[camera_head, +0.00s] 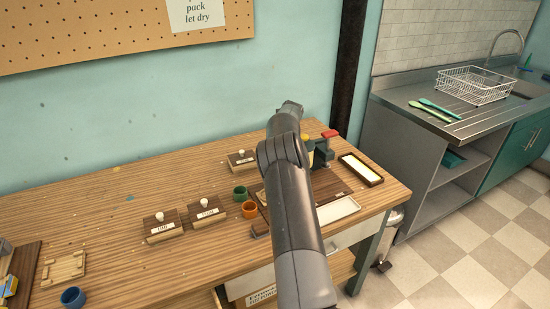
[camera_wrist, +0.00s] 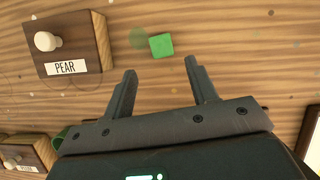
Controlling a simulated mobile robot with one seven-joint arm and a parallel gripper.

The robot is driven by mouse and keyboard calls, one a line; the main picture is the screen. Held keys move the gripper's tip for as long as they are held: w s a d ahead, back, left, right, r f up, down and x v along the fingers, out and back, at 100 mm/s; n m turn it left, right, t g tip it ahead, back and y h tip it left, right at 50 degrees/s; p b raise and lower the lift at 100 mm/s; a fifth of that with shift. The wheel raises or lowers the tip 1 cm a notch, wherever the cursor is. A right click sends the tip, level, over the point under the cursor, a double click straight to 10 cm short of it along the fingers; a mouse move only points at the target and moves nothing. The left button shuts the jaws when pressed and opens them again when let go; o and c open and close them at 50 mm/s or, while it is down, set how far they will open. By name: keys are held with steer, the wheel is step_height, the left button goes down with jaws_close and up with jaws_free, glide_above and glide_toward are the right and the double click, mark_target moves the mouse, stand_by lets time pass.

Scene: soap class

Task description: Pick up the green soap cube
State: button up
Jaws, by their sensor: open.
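The green soap cube (camera_wrist: 161,46) lies on the striped wooden table top (camera_wrist: 240,40) in the wrist view, a little beyond the tips of my gripper (camera_wrist: 161,72). My gripper is open, its two dark fingers spread apart with nothing between them. The cube is just ahead of the gap between the fingertips, clear of both. A faint round greenish patch shows at the cube's left. In the head view my arm covers the area around the gripper, and I cannot make out the cube there.
A wooden block labelled PEAR with a white knob (camera_wrist: 70,45) stands left of the cube. The table's left middle is mostly clear.

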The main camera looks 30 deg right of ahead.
steer(key=shift+x, duration=2.8)
steer(key=shift+w+d, duration=0.15)
steer(key=shift+d, duration=0.05)
steer(key=shift+c, duration=0.5)
steer(key=c, duration=0.9)
